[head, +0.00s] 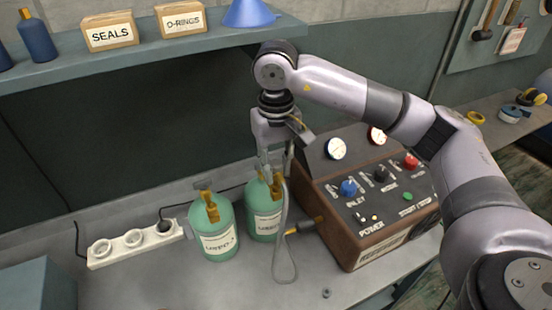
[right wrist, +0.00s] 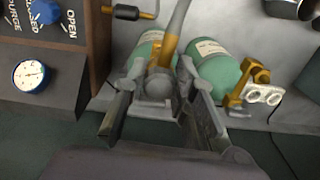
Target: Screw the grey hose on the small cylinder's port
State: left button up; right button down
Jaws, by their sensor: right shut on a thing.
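Two green cylinders with brass valves stand side by side on the bench: a left one (head: 214,232) and a right one (head: 262,214), nearer the machine. My right gripper (head: 269,168) is over the top of the right cylinder, shut on the end of the grey hose (head: 284,262). The hose hangs in a loop in front of that cylinder and runs to the machine's side. In the right wrist view my gripper (right wrist: 163,92) has the hose end between its fingers, close to brass parts. The fingers cover the port, so I cannot tell whether the end is seated. My left gripper is out of view.
The brown machine (head: 350,232) with gauges and knobs stands right of the cylinders. A white power strip (head: 130,246) lies to the left. A shelf (head: 120,62) with boxes and a blue funnel (head: 248,13) is above. A small nut (head: 326,293) lies on the front bench.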

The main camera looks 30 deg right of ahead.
jog(key=shift+f, duration=0.2)
dwell(0.5)
dwell(0.3)
jog(key=shift+b, duration=0.35)
jog(key=shift+b, duration=0.5)
dwell(0.5)
jog(key=shift+f+b, duration=1)
dwell(0.5)
